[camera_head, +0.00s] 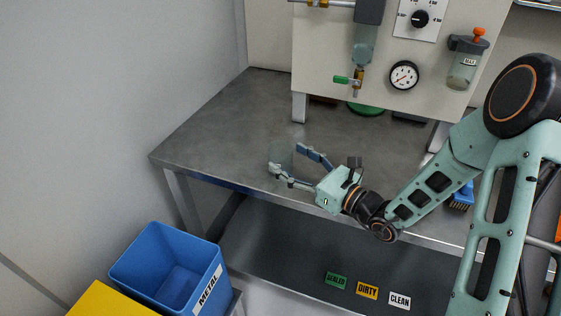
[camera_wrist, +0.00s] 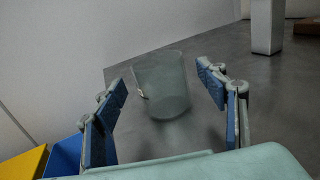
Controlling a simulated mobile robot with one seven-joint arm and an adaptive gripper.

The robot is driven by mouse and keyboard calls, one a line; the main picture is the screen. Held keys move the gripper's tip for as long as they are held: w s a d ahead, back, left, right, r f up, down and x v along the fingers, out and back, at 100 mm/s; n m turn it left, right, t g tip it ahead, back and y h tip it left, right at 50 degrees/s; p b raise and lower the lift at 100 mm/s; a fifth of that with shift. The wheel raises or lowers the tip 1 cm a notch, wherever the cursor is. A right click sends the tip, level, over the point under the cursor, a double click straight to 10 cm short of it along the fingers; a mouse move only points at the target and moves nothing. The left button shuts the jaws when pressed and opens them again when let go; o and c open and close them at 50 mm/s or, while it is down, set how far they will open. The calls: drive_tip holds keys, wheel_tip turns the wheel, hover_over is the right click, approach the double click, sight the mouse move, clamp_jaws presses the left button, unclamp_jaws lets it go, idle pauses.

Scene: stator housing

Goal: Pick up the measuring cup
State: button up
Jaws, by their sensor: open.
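The measuring cup (camera_wrist: 166,88) is a clear, greyish see-through beaker on the grey metal table. In the wrist view it stands ahead of my gripper (camera_wrist: 165,88), in the gap between the two blue-padded fingers. The fingers are apart with space on both sides of the cup, and it is not gripped. In the head view the cup (camera_head: 281,156) shows faintly near the table's front left part, at the fingertips of my gripper (camera_head: 287,163). Part of its lower side is hidden by a finger there.
The table (camera_head: 215,125) has free room left of the cup. A panel (camera_head: 330,60) with a gauge and valves stands behind on legs. A blue METAL bin (camera_head: 150,253) and a yellow bin (camera_head: 98,301) sit below at left. A blue brush (camera_head: 461,197) lies at right.

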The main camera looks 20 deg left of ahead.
sight(288, 159)
drive_tip(key=x, duration=0.3)
drive_tip(key=shift+w+a, duration=0.15)
drive_tip(key=shift+a, duration=0.2)
drive_tip(key=c, duration=1.3)
